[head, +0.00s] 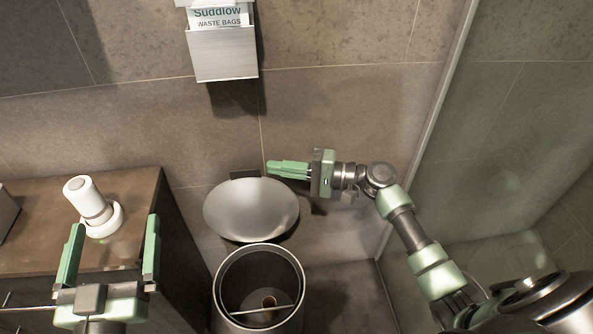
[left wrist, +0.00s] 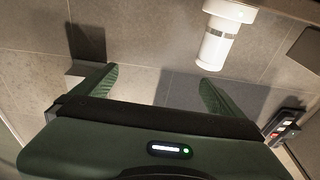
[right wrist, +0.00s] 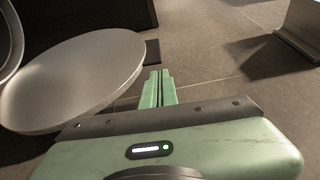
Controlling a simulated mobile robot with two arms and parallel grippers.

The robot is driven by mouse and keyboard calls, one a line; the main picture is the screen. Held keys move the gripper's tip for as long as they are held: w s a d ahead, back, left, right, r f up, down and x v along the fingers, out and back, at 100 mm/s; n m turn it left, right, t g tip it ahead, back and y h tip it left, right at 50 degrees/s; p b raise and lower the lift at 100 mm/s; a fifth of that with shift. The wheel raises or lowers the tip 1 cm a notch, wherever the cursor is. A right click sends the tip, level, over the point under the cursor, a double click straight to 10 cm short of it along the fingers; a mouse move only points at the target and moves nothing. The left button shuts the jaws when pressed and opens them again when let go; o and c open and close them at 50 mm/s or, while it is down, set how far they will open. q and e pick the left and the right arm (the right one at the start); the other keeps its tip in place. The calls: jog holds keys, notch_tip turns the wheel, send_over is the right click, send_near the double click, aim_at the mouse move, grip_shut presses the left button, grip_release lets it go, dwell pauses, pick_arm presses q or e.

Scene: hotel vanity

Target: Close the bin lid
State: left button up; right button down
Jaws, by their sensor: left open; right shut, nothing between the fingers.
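The bin (head: 218,290) is a round metal cylinder on the floor, its top open and a dark inside showing. Its round silver lid (head: 250,208) stands raised behind the opening, against the wall side. The lid also shows in the right wrist view (right wrist: 75,80), left of the fingers. My right gripper (head: 270,169) is shut and empty, just above the upper right edge of the lid and pointing left; I cannot tell whether it touches. My left gripper (head: 110,248) is open and empty over the front of the vanity, away from the bin.
A white cylindrical bottle (head: 88,200) stands on the brown vanity top (head: 140,195) at the left. A metal waste bag dispenser (head: 224,50) hangs on the tiled wall above the bin. A glass panel (head: 500,150) is on the right. Floor right of the bin is clear.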

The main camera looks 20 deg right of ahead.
pick_arm(q)
jog(key=shift+s+d+r+t, duration=0.15)
jog(key=shift+r+t, duration=0.35)
jog(key=shift+r, duration=0.3)
pick_arm(e)
jog(key=shift+x, duration=1.3)
